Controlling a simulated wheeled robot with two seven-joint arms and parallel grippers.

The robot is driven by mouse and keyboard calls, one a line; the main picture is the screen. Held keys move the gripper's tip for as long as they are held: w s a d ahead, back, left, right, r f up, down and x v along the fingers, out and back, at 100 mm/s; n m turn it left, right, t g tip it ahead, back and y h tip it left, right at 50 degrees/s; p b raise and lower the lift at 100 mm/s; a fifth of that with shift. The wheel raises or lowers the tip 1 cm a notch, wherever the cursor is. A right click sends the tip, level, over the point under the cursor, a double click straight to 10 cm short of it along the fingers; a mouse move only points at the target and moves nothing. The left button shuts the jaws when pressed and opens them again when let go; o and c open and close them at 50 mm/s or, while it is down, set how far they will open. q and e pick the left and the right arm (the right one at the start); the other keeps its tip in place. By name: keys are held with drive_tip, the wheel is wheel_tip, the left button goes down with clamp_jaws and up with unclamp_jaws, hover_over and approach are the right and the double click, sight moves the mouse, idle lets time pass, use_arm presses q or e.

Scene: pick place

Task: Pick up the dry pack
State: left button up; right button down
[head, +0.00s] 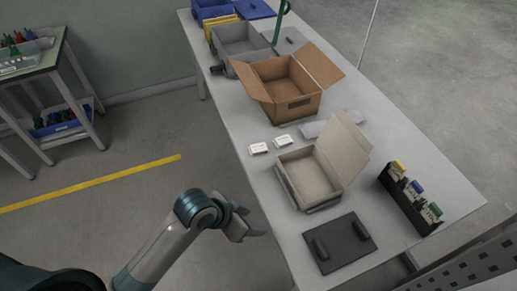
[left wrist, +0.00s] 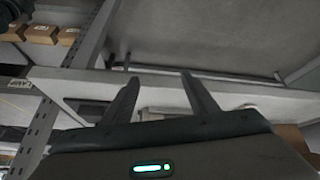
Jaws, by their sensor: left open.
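Two small white packs with dark print lie on the table (head: 232,118), at its left edge in the head view: one pack (head: 258,149) at the left and one pack (head: 282,141) just right of it. I cannot read which is the dry pack. My left gripper (head: 252,232) is below them in the head view, beside the table's left edge, apart from both. In the left wrist view its two fingers (left wrist: 160,86) are spread with nothing between them. The packs cannot be made out in that view. My right gripper is not in view.
An open grey box (head: 304,204) stands right of the packs, with an open cardboard box (head: 270,104) behind. A dark plate (head: 340,256) lies near the front. A black holder (head: 408,205) with small bottles stands at the right. Clear bags (head: 312,129) lie between the boxes.

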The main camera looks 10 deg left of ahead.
use_arm(q)
drive_tip(key=w+d+r+m, duration=0.1)
drive_tip(key=w, duration=0.1)
drive_tip(key=w+m, duration=0.1)
drive_tip(key=w, duration=0.1)
drive_tip(key=w+d+r+m+g+h, duration=0.1)
drive_tip(key=w, duration=0.1)
drive_tip(key=shift+w+d+r, duration=0.15)
drive_tip(key=shift+d+r, duration=0.15)
drive_tip(key=shift+r, duration=0.05)
drive_tip(key=shift+m+g, duration=0.4)
drive_tip(key=shift+m, duration=0.5)
drive_tip(key=w+r, duration=0.1)
drive_tip(key=w, duration=0.2)
drive_tip(key=w+a+r, duration=0.1)
drive_tip(key=w, duration=0.1)
drive_tip(key=shift+w+r, duration=0.1)
drive_tip(key=shift+r, duration=0.25)
drive_tip(key=w+a+r+y, duration=0.1)
drive_tip(key=w+a+r, duration=1)
drive_tip(key=w+a, duration=0.1)
drive_tip(key=shift+r, duration=0.3)
drive_tip(key=p, duration=0.3)
approach(259, 149)
drive_tip(key=shift+w+d+f+g+y, duration=0.2)
drive_tip(key=shift+w+f+g+y, duration=0.1)
drive_tip(key=shift+w+f, duration=0.25)
drive_tip(key=shift+f, duration=0.4)
